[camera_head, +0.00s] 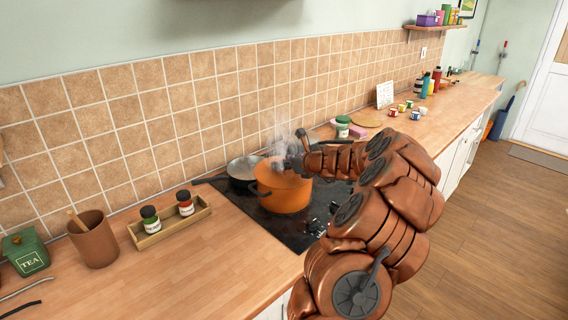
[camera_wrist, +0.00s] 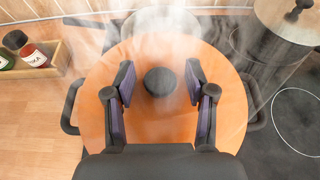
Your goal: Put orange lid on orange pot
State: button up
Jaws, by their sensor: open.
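The orange pot (camera_head: 283,193) stands on the black stove with steam rising around it. In the wrist view, the round orange lid (camera_wrist: 158,121) lies over the pot, with a pot handle (camera_wrist: 70,106) showing on either side. I cannot tell whether its rim is fully seated. The lid's black knob (camera_wrist: 160,82) is in the middle. My gripper (camera_wrist: 160,78) is open, with one finger on each side of the knob and a gap to both. In the head view, my gripper (camera_head: 298,163) is just above the pot and hides part of its top.
A smaller pan (camera_head: 242,169) stands behind the pot on the left. Another lidded pot (camera_wrist: 275,40) shows at the upper right of the wrist view. A spice tray (camera_head: 171,222) with two jars sits left of the stove. The front left counter is mostly clear.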

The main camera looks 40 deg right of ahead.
jog(key=shift+r, duration=0.15)
jog(key=shift+r, duration=0.25)
jog(key=shift+s+d+r, duration=0.1)
jog(key=shift+s+r, duration=0.1)
jog(key=shift+r, duration=0.1)
jog(key=b+v, duration=0.1)
jog(key=v, duration=1)
jog(key=shift+s+b, duration=0.25)
jog(key=shift+b, duration=0.1)
jog(key=shift+r, duration=0.15)
